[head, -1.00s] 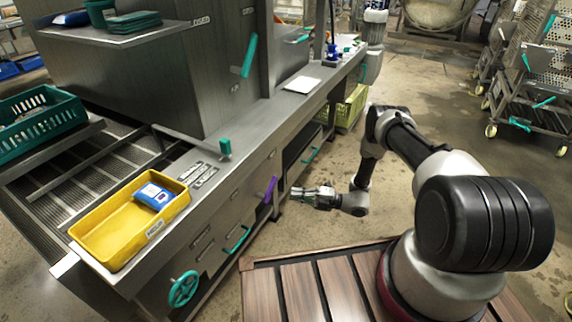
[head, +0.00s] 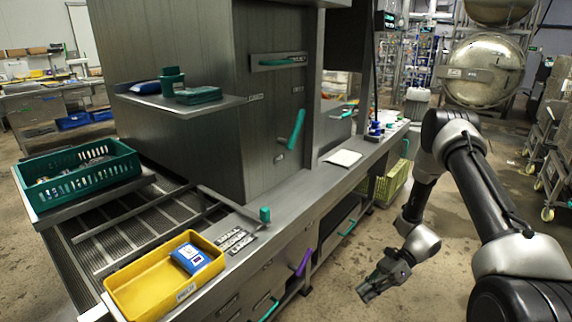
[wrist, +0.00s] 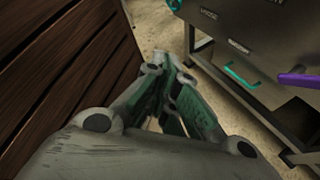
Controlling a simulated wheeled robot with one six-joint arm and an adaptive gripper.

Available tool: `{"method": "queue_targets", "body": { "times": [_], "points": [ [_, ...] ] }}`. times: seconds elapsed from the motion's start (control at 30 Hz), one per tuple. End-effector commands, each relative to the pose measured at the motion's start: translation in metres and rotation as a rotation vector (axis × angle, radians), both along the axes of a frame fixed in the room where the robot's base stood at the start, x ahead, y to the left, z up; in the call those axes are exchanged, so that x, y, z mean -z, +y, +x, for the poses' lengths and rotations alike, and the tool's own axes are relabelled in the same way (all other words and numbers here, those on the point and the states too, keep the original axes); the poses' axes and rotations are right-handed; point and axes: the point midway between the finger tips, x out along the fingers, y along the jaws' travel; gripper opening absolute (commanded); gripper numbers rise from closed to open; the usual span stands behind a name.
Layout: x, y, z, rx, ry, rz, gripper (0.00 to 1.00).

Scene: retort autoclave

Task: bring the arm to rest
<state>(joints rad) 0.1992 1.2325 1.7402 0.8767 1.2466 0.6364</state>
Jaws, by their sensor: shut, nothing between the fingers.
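My gripper (head: 376,287) hangs low over the floor at the right of the steel machine, clear of its front. In the wrist view my gripper (wrist: 176,88) has its fingers together with nothing between them. My arm reaches down from the right of the head view. A wooden slatted deck (wrist: 62,75) lies left of the gripper in the wrist view.
The steel machine front carries a purple handle (head: 303,262) and a teal handle (wrist: 242,77). A yellow-green crate (head: 392,184) stands beyond.

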Motion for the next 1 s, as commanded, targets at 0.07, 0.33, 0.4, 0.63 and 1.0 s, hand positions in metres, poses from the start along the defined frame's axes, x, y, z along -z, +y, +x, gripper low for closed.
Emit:
{"method": "queue_targets", "body": {
  "times": [0.07, 0.33, 0.4, 0.63, 1.0],
  "points": [
    [-0.04, -0.017, -0.003, -0.14, -0.146, -0.018, 0.0],
    [-0.159, -0.071, -0.026, -0.611, -0.567, -0.069, 0.0],
    [-0.187, -0.083, -0.034, -0.724, -0.659, -0.087, 0.0],
    [-0.272, -0.114, -0.063, -1.052, -0.914, -0.176, 0.0],
    [-0.373, -0.138, -0.125, -1.361, -1.21, -0.442, 0.0]
  ]
}}
